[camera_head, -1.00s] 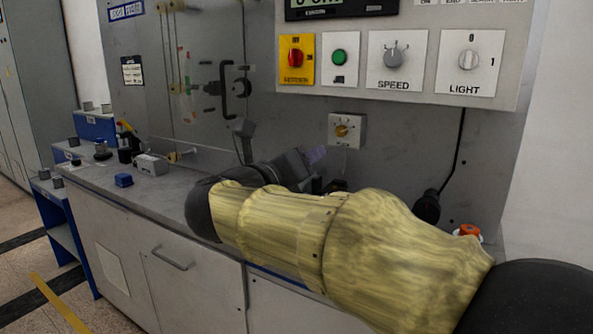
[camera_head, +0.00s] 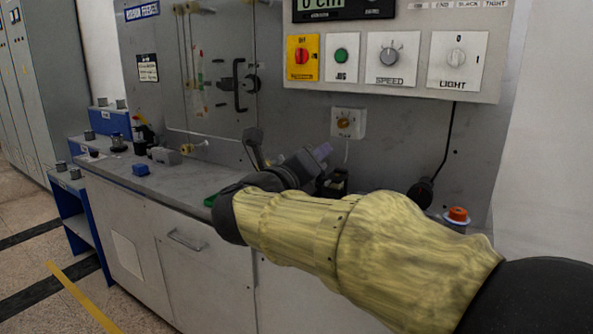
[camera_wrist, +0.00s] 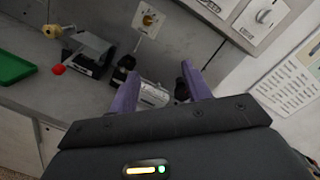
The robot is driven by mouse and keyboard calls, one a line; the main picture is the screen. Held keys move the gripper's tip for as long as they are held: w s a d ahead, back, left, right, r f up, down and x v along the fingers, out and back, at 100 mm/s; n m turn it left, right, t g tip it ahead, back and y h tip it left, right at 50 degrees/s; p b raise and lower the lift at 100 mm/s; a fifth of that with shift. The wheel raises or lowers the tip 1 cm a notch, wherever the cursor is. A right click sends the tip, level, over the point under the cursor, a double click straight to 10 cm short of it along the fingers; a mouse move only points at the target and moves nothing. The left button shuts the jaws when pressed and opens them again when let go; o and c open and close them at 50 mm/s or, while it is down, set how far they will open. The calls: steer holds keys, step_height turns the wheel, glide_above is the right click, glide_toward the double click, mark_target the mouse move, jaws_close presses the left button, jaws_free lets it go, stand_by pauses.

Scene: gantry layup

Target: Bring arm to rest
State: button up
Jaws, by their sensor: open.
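My gripper (camera_head: 320,153) is in front of the grey machine, above the worktop, partly behind my own arm in the head view. In the wrist view my gripper (camera_wrist: 160,88) has its two purple fingers spread apart. A silvery cylinder (camera_wrist: 153,95) shows in the gap between them, seemingly beyond the fingertips; I see no finger closed on it. My arm, in a yellowish sleeve, reaches across the head view from the lower right, bent at a dark joint on the left.
The control panel (camera_head: 390,25) and a yellow-knob switch (camera_head: 348,122) are on the machine face. A green tray (camera_wrist: 12,66) and a dark device with a lever (camera_wrist: 88,55) lie on the worktop (camera_head: 185,186). An orange knob (camera_head: 457,214) is behind my arm. Floor is open at lower left.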

step_height(320, 180, down, 20)
steer(key=d+n+g+y, duration=0.3)
steer(key=n+y, duration=0.7)
steer(key=n, duration=1.2)
steer(key=s+d+f+n+g+h, duration=0.1)
steer(key=s+d+f+n+g, duration=0.4)
steer(key=s+f, duration=0.45)
steer(key=s+d+f+n+g+h, duration=0.1)
steer(key=s+d+f+n+g, duration=0.45)
steer(key=s+f, duration=0.4)
step_height(320, 180, up, 35)
steer(key=p, duration=3.4)
steer(key=shift+s+a+p, duration=0.2)
steer(key=shift+a+p, duration=0.05)
steer(key=shift+p, duration=0.1)
steer(key=shift+f, duration=0.1)
